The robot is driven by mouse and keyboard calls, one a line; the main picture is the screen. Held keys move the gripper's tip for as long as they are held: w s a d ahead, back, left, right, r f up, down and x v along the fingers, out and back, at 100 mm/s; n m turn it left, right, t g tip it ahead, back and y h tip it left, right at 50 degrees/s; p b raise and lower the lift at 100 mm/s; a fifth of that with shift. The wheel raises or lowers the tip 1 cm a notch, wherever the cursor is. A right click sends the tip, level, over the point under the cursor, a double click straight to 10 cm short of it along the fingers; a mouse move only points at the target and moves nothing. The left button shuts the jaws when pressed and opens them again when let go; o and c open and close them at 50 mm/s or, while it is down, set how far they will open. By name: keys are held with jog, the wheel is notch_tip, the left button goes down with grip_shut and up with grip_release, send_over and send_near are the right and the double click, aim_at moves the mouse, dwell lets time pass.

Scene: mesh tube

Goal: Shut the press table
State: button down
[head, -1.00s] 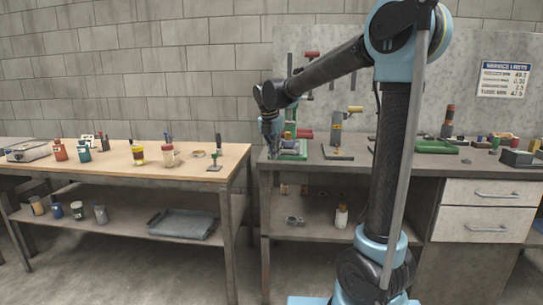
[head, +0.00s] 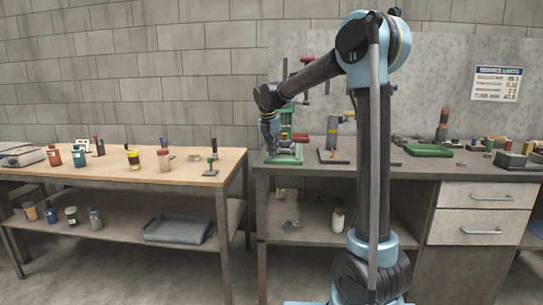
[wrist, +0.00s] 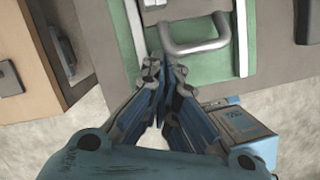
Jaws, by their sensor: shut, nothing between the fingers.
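The green press (head: 287,112) stands at the left end of the grey bench, partly hidden behind my arm. Its green base (head: 284,159) shows beside and below my gripper (head: 271,147). In the wrist view a green plate (wrist: 205,70) carries a grey U-shaped handle (wrist: 193,48). My gripper (wrist: 164,70) is shut and empty, its fingertips over the green plate, close to the near left side of the handle. I cannot tell whether they touch it. How far the press table stands out is hard to tell.
A wooden-topped table (head: 130,185) with several small jars stands to the left, with a narrow gap before the bench. A second small fixture (head: 333,140) stands right of the press. A blue box (wrist: 238,132) shows below the bench edge in the wrist view.

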jog(key=shift+w+d, duration=0.1)
jog(key=shift+w, duration=2.65)
